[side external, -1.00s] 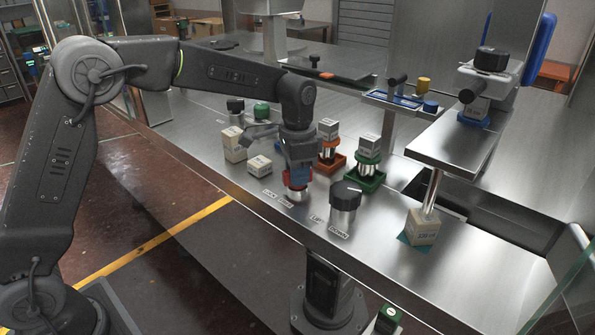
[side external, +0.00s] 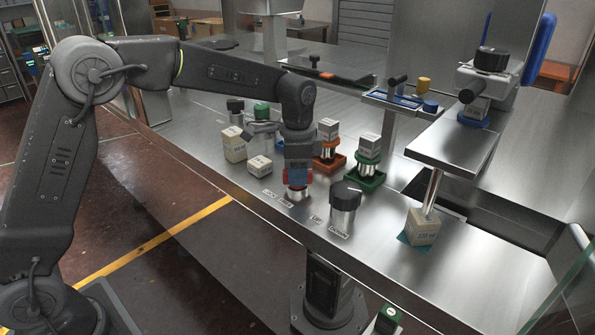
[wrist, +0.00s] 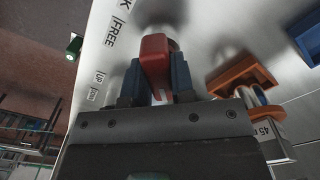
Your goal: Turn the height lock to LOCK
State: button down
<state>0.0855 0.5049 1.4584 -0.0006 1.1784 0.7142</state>
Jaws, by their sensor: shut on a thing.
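The height lock is a red knob (side external: 296,181) on a metal base at the front edge of the steel bench. LOCK (side external: 269,194) and FREE (side external: 286,203) labels lie in front of it. My gripper (side external: 298,178) points down over the knob, its blue-padded fingers on either side. In the wrist view the red knob (wrist: 155,58) sits between the two blue pads, and my gripper (wrist: 156,80) is shut on it. The FREE label (wrist: 117,30) is readable there; the LOCK label is mostly cut off. Which label the knob points to is unclear.
A black-topped UP/DOWN knob (side external: 346,197) stands close on the right. Orange (side external: 330,162) and green (side external: 366,179) holders with boxes stand behind. Two loose cartons, one of them small (side external: 259,163), are to the left. A carton (side external: 421,227) sits under the filler at right.

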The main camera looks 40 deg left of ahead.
jog(key=c, duration=1)
grip_release()
jog(key=shift+o, duration=0.2)
notch_tip(320, 180, up, 14)
jog(key=s+a+r+n+t, duration=0.2)
jog(key=s+r+n, duration=0.1)
jog(key=s, duration=0.5)
jog(key=s+a+f+n+t, duration=0.1)
jog(key=s+f+n, duration=0.2)
jog(key=s, duration=0.6)
jog(key=s+a+f+n+t, duration=0.1)
jog(key=s+f+n+t, duration=0.1)
jog(key=s+f, duration=0.4)
jog(key=s+n, duration=0.1)
jog(key=s, duration=0.3)
jog(key=shift+s+f+t, duration=0.25)
jog(key=shift+s+t, duration=0.05)
